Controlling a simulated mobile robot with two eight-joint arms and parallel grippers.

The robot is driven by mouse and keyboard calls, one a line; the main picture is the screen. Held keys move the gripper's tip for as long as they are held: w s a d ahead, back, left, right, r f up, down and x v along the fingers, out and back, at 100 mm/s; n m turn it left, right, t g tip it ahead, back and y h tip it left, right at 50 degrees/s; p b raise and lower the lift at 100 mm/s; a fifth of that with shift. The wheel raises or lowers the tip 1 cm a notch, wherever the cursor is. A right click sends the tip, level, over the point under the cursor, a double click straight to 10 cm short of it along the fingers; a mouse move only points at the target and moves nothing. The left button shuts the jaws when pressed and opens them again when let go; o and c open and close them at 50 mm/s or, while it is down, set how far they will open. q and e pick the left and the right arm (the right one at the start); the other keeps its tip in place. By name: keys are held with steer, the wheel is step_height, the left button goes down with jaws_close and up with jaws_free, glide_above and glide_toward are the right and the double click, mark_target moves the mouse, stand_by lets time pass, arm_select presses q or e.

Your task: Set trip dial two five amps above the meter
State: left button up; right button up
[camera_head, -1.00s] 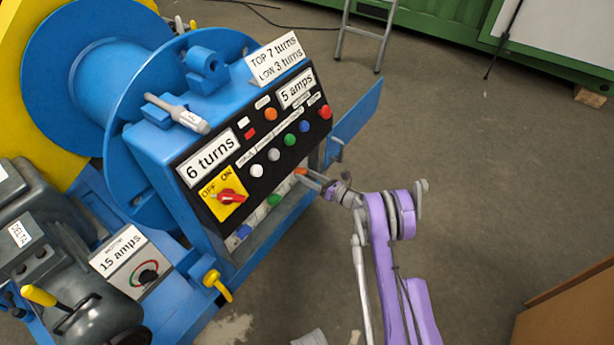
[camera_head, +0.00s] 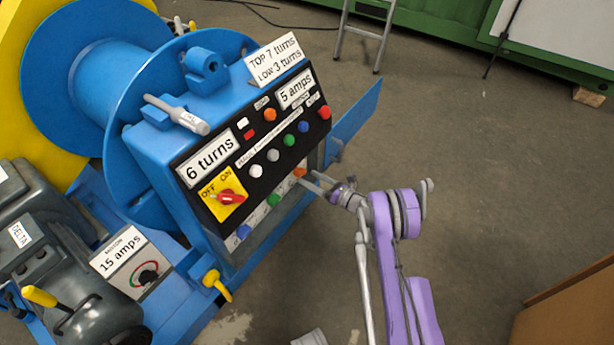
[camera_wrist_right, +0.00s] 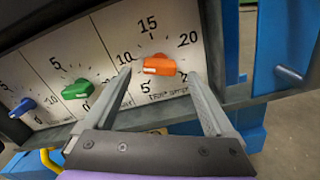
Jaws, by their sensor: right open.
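The trip dial's orange knob (camera_wrist_right: 160,65) sits on a white scale plate with 5, 10, 15 and 20 around it and "TRIP amps" below. It lies nearly level in the right wrist view; I cannot tell which end points. In the head view it is small (camera_head: 300,172), low on the console. My right gripper (camera_wrist_right: 160,76) is open, its fingertips on either side of the knob; contact is not clear. The gripper also shows in the head view (camera_head: 312,181). My left gripper is not in view.
A green knob (camera_wrist_right: 76,89) and a blue knob (camera_wrist_right: 22,107) stand left of the orange one. Above are coloured buttons and a red OFF/ON switch (camera_head: 227,197). A blue flap (camera_head: 354,118) juts out right.

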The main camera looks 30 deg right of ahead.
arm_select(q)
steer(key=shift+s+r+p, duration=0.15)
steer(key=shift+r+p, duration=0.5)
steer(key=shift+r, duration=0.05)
arm_select(e)
steer(key=v, duration=0.8)
steer(key=shift+s, duration=0.2)
steer(key=shift+d, duration=0.1)
steer(key=w+a+r+m+h+p, duration=0.2)
steer(key=r+m+h+p, duration=0.6)
steer(key=r, duration=1.1)
steer(key=w+a+r+m+h+p, duration=0.25)
steer(key=r+m, duration=0.95)
steer(key=r, duration=0.7)
arm_select(q)
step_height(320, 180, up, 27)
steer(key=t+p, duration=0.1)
steer(key=p, duration=1.2)
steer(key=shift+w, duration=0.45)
arm_select(e)
steer(key=s+a+r+m+g+y, duration=0.2)
steer(key=s+a+m+g, duration=0.3)
steer(key=s, duration=1.1)
steer(key=s+a+r+m+g+y, duration=0.1)
steer(key=s+a+r+m+g, duration=0.2)
steer(key=s+a+m+g, duration=0.3)
steer(key=s+a+m, duration=0.5)
steer(key=s+a, duration=0.5)
steer(key=shift+s+r+y, duration=0.2)
steer(key=shift+r+y, duration=0.15)
